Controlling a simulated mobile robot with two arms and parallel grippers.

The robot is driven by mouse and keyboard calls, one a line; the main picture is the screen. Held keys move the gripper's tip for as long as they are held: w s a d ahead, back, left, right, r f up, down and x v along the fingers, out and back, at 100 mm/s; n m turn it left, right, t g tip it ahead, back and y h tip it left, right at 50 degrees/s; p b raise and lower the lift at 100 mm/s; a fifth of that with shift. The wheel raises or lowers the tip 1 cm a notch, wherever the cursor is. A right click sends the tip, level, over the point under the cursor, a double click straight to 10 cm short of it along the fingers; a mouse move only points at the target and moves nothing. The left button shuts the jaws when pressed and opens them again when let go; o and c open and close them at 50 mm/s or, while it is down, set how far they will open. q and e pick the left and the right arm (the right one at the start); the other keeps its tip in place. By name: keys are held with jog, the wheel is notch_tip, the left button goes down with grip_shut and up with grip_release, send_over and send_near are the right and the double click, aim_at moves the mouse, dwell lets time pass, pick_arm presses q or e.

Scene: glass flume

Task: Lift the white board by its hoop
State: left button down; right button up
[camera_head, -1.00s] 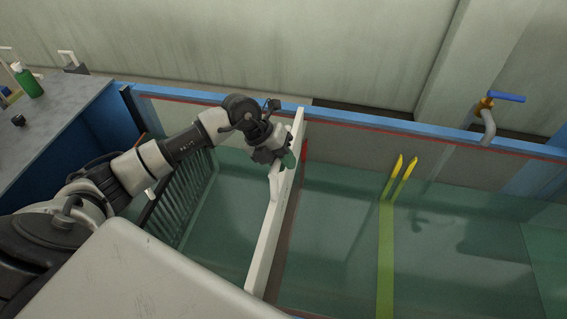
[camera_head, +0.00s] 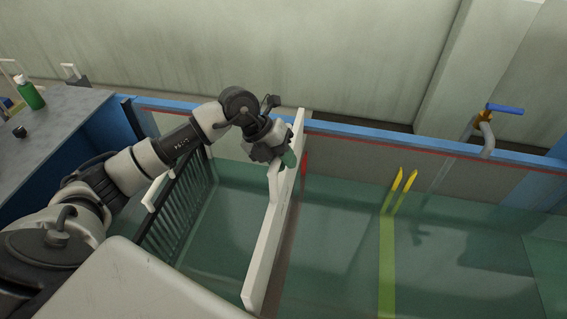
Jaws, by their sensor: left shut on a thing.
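The white board (camera_head: 268,245) stands upright as a long, narrow panel across the glass flume, with its far end rising above the flume's blue back rail. Its hoop (camera_head: 273,181) shows only in part on the board's left side, just below my gripper; the rest is hidden behind the fingers. My left gripper (camera_head: 277,163) reaches in from the left and is shut on the hoop, close against the board. My right gripper is not in view.
A dark slatted rack (camera_head: 178,208) stands in the flume left of the board. To the right are two yellow-tipped posts (camera_head: 403,190) and a blue-handled tap (camera_head: 487,118) at the back rail (camera_head: 400,138). A grey counter (camera_head: 62,118) with a green bottle (camera_head: 31,94) is at left.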

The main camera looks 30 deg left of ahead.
pick_arm(q)
jog(key=shift+r, duration=2.2)
notch_tip(320, 180, up, 11)
dwell(0.8)
jog(key=shift+f, duration=0.2)
